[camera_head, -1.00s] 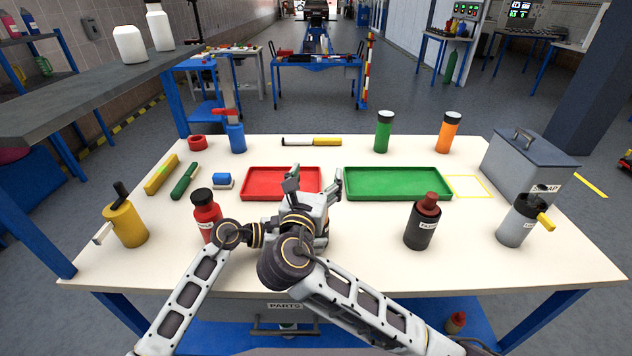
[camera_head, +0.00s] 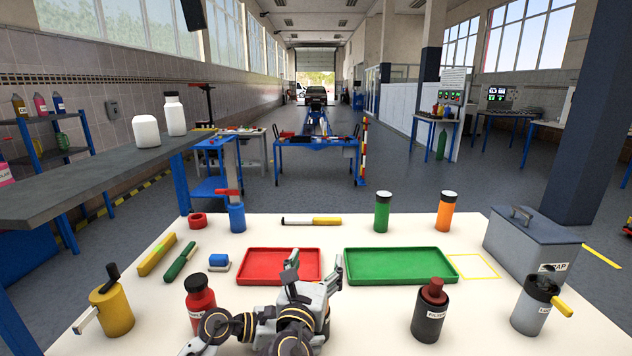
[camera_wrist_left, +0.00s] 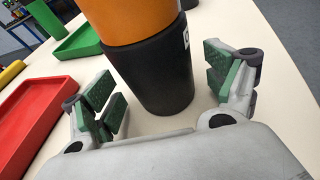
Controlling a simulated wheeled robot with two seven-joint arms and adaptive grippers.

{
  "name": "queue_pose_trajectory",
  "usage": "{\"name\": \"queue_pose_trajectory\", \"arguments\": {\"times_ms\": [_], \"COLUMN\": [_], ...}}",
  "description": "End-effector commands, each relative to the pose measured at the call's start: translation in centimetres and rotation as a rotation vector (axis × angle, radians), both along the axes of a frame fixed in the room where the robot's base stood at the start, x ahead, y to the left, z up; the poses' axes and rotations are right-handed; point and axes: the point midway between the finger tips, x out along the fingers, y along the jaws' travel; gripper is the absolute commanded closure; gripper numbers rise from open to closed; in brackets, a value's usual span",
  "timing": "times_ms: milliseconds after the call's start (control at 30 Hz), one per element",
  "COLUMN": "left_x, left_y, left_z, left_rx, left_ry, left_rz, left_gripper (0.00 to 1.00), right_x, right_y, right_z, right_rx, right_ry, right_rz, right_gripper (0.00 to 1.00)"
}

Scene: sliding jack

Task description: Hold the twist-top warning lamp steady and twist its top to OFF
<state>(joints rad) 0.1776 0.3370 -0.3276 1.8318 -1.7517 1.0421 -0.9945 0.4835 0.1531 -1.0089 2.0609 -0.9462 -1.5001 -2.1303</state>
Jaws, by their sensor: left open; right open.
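In the left wrist view the warning lamp (camera_wrist_left: 153,63) is an upright cylinder, orange above and black below. A bit of white label shows at its right edge, and its top is cut off by the frame. My left gripper (camera_wrist_left: 163,88) is open, its green-padded fingers on either side of the black base, not closed on it. In the head view I cannot pick out this lamp; my arms seem to cover it.
The red tray (camera_head: 247,280) and green tray (camera_head: 400,279) lie beyond my grippers. A red bottle (camera_head: 200,296) stands close to my left arm, a black bottle (camera_head: 429,318) to the right. An orange black-capped bottle (camera_head: 445,213) stands at the back.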

Motion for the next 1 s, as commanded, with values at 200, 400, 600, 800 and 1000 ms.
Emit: {"name": "queue_pose_trajectory", "arguments": {"times_ms": [200,400,600,800,1000], "left_x": [-0.5,-1.1,-1.8,-2.4,-3.0], "left_y": [1.7,3.8,5.8,7.9,9.6], "left_z": [0.5,1.1,1.8,2.5,3.0], "left_rx": [0.002,0.002,0.003,0.003,0.002], "left_ry": [-0.001,0.000,0.001,-0.002,0.000], "left_rz": [0.001,0.001,0.001,0.000,0.001], "left_gripper": [0.14,0.14,0.14,0.14,0.14], "right_x": [0.0,0.0,0.0,0.0,0.0], "right_y": [0.0,0.0,0.0,0.0,0.0], "right_z": [0.0,0.0,0.0,0.0,0.0], "right_rx": [0.000,0.000,0.000,0.000,0.000], "right_ry": [0.000,0.000,0.000,0.000,0.000], "right_rz": [0.000,0.000,0.000,0.000,0.000], "right_gripper": [0.25,0.25,0.25,0.25,0.25]}}
